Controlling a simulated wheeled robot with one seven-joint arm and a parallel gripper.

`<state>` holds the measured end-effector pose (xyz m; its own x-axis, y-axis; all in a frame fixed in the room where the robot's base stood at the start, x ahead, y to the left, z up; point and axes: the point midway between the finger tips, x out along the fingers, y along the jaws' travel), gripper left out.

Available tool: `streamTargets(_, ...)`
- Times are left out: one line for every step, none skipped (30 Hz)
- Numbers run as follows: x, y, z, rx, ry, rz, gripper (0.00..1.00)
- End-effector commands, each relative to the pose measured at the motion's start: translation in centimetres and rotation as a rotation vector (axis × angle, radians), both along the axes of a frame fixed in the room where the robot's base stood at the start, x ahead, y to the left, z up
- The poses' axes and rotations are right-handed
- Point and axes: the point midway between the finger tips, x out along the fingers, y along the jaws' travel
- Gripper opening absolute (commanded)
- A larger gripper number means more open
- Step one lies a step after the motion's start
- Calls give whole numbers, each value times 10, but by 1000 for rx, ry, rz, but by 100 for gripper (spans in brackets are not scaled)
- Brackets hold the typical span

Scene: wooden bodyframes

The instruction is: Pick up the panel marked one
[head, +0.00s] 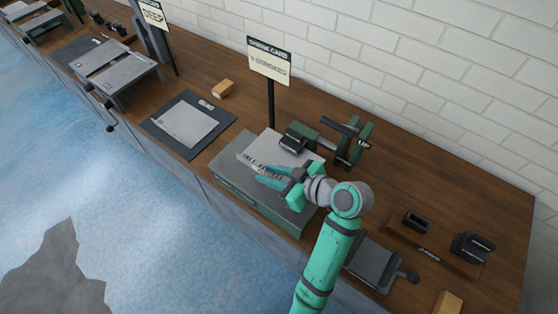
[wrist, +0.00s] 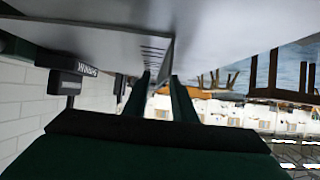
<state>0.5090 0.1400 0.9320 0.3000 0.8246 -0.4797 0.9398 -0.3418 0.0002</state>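A pale grey panel (head: 284,147) lies tilted over the green and grey bench unit (head: 245,188), with several dark marks near its lower left edge. My gripper (head: 268,175) is at that marked edge. In the wrist view the panel (wrist: 100,35) fills the top, with a row of dark tick marks by its edge. My two dark green fingers (wrist: 163,88) point at that edge with a narrow gap between them. I cannot tell whether they press on the panel. No "one" is readable on it.
Another pale panel (head: 185,124) lies on a dark mat (head: 160,117) to the left. A sign on a post (head: 268,60) and a green clamp-like fixture (head: 352,143) stand behind the unit. Black blocks (head: 472,246) sit at the right. A brick wall backs the bench.

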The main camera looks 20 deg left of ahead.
Motion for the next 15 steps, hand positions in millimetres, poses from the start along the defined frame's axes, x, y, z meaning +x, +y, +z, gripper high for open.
streamTargets(0,0,0,0,0,0,24)
streamTargets(0,0,0,0,0,0,24)
streamTargets(0,0,0,0,0,0,24)
streamTargets(0,0,0,0,0,0,24)
streamTargets(0,0,0,0,0,0,24)
streamTargets(0,0,0,0,0,0,15)
streamTargets(0,0,0,0,0,0,8)
streamTargets(0,0,0,0,0,0,0)
streamTargets(0,0,0,0,0,0,0)
streamTargets(0,0,0,0,0,0,0)
streamTargets(0,0,0,0,0,0,0)
streamTargets(0,0,0,0,0,0,0)
streamTargets(0,0,1,0,-2,0,0)
streamTargets(0,0,1,0,-2,0,0)
streamTargets(0,0,1,0,-2,0,0)
